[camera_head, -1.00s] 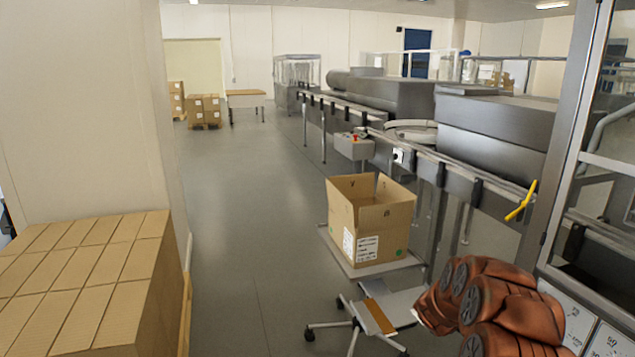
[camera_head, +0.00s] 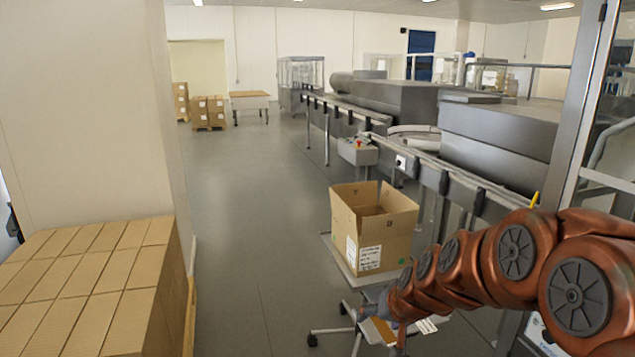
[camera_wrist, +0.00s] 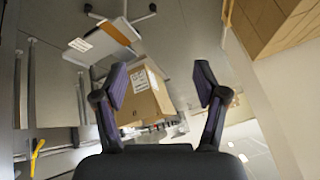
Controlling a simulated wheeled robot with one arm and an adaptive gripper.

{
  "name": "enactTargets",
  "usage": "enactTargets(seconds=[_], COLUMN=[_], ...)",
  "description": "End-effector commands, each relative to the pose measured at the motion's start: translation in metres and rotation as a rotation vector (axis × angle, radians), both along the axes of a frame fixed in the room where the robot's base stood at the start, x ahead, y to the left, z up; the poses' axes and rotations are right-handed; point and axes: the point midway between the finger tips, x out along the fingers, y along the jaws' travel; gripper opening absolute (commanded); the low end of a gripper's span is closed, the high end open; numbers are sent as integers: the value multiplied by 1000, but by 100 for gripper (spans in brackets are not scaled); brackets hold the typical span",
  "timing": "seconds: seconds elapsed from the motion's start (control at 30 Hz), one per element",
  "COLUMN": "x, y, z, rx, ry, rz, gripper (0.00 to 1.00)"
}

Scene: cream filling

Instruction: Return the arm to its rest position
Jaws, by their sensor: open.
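My gripper (camera_wrist: 160,85) is open in the wrist view, with its two dark fingers spread apart and nothing between them. Behind the gap the open cardboard box (camera_wrist: 146,98) shows at a distance, apart from the fingers. In the head view my copper-coloured arm reaches in from the right edge towards the lower middle. Its far end is low, in front of the box (camera_head: 372,235), and the fingers cannot be made out there. The box stands upright with its flaps up on a small stand.
A stack of closed cartons (camera_head: 90,270) fills the lower left beside a cream wall. A steel conveyor line (camera_head: 440,175) runs along the right, with a metal door frame (camera_head: 570,110) at far right. The grey floor (camera_head: 240,230) in the middle is clear.

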Motion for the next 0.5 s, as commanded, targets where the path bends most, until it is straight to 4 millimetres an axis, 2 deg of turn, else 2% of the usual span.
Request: enactTargets(seconds=[0.03,0.23,0.5], x=[-20,-107,-228], y=[4,10,-6], z=[8,20,33], rx=[-8,-44,-130], ry=[30,193,423], rz=[26,106,153], gripper=[72,72,72])
